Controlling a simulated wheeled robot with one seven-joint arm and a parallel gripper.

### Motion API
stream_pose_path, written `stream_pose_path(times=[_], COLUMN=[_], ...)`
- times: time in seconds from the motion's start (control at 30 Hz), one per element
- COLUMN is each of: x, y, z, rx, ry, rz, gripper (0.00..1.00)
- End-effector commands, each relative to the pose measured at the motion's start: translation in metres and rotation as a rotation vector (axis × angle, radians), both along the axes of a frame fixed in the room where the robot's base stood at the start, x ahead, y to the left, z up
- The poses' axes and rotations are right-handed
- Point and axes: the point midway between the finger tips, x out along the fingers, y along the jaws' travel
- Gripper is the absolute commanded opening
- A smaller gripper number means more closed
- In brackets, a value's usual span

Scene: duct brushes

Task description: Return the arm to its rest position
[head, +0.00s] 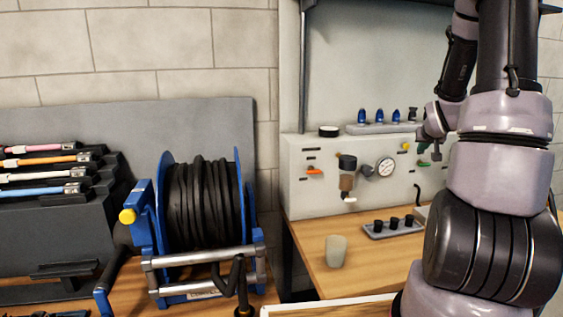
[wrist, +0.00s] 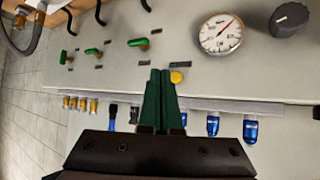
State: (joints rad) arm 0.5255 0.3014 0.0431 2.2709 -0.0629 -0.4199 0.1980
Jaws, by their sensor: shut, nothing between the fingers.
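My arm fills the right side of the head view. My gripper (head: 424,155) is in front of the panel there, small and partly hidden by my own arm. In the wrist view my gripper (wrist: 160,72) points toward the panel, with its two dark green fingers together and nothing between them. The fingertips appear close to a yellow button (wrist: 176,77); I cannot tell whether they touch it.
The grey panel (head: 300,190) carries a round gauge (head: 386,167) and an orange lever (head: 315,171). A cup (head: 336,251) and a small tray (head: 378,236) stand on the wooden bench (head: 310,240). A hose reel (head: 203,205) and colored brushes (head: 40,160) are at left.

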Motion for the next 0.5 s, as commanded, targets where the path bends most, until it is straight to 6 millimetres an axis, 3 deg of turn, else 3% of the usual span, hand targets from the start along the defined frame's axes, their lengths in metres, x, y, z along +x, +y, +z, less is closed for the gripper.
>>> stream_pose_path(times=[0.13,0.27,0.5], x=[-0.017,-0.049,-0.133], y=[0.049,0.101,0.194], z=[0.052,0.093,0.145], rx=[0.037,0.098,0.239], ry=[0.020,0.055,0.122], rz=[0.007,0.015,0.064], gripper=[0.00,0.00,0.00])
